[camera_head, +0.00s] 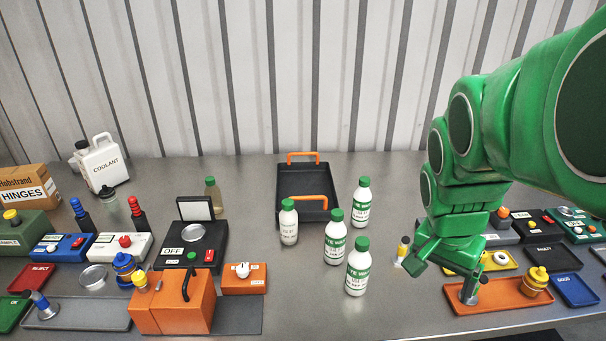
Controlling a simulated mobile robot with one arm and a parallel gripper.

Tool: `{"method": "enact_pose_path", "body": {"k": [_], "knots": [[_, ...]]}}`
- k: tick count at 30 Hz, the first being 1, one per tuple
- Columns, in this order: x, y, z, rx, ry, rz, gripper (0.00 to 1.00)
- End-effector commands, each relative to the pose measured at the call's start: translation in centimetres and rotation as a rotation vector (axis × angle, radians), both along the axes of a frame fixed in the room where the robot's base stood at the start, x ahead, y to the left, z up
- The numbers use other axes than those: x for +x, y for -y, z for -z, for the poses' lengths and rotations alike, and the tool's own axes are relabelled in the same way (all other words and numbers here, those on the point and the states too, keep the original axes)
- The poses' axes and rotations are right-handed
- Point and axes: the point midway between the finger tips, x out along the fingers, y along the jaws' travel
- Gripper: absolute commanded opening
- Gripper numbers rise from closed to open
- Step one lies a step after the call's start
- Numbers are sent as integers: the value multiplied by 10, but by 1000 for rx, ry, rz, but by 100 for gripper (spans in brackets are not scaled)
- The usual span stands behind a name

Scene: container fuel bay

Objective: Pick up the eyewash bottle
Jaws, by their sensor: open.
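Several white bottles with green caps and green-and-white labels stand upright right of the middle: a front bottle (357,268), a middle bottle (335,240) and a back bottle (361,205). The label print is too small to read, so I cannot tell which is the eyewash bottle. My green gripper (441,275) is open, pointing down to the right of these bottles and apart from them, above the orange tray's left end.
A black tray with orange handles (308,211) lies behind the bottles. A small yellow-topped item (402,250) stands between bottles and gripper. An orange tray (505,297) is at right, an orange toolbox (178,304) at left. The front middle table is clear.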

Motion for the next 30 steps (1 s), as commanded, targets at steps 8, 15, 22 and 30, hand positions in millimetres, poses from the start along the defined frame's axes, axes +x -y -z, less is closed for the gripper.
{"method": "enact_pose_path", "body": {"k": [8, 15, 22, 30], "knots": [[33, 4, -1, 18, 49, 333, 85], [67, -17, -1, 65, 81, 708, 85], [106, -46, 1, 109, 106, 1098, 85], [144, -81, 6, 144, 111, 1478, 85]]}}
